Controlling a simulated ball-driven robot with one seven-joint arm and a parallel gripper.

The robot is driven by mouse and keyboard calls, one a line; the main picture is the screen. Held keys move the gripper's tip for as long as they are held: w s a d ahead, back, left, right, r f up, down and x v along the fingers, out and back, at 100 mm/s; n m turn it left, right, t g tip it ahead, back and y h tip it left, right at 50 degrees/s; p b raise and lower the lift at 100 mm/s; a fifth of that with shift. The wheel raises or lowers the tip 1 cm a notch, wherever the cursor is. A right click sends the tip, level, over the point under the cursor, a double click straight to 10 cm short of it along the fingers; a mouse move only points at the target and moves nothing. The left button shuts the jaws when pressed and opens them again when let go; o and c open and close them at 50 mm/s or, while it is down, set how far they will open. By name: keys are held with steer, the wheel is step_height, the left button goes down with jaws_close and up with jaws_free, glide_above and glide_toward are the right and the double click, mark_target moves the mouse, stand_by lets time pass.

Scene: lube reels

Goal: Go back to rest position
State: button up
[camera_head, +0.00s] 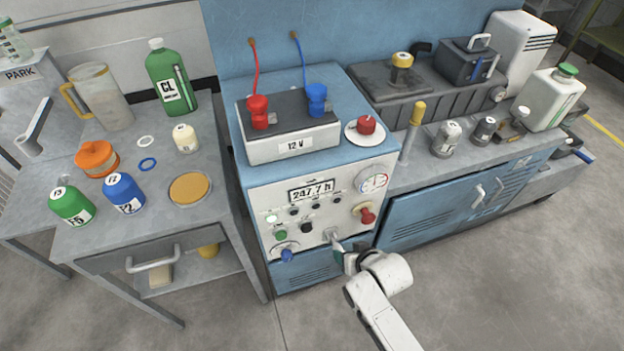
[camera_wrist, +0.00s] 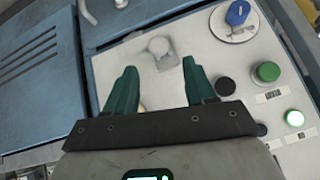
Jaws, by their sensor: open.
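My gripper (camera_head: 349,257) is at the lower front of the blue and white control cabinet (camera_head: 322,225), close to its panel. In the wrist view my gripper (camera_wrist: 157,88) is open, with its two green fingers apart and nothing between their tips. A small pale metal fitting (camera_wrist: 160,50) on the panel lies just beyond the fingertips. It also shows in the head view (camera_head: 332,235), beside my gripper. I cannot tell whether the fingers touch it.
A blue knob (camera_wrist: 238,13) and a green button (camera_wrist: 267,72) are near my fingers. A red knob (camera_head: 366,214) sticks out above my gripper. A battery (camera_head: 291,137) tops the cabinet. A bottle-covered table (camera_head: 150,225) stands left. The floor (camera_head: 480,290) at right is clear.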

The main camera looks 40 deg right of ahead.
steer(key=s+a+r+n+g, duration=0.2)
steer(key=s+r+g, duration=0.1)
steer(key=s+r, duration=0.3)
steer(key=s+a+r+n+g+y, duration=0.1)
steer(key=s+a+r+n+g, duration=0.1)
steer(key=s+r, duration=0.4)
steer(key=s+g, duration=0.1)
steer(key=s, duration=0.4)
steer(key=shift+s+a+r+n+g, duration=0.15)
steer(key=shift+a+r+n+g, duration=0.15)
steer(key=shift+a+r+n, duration=0.1)
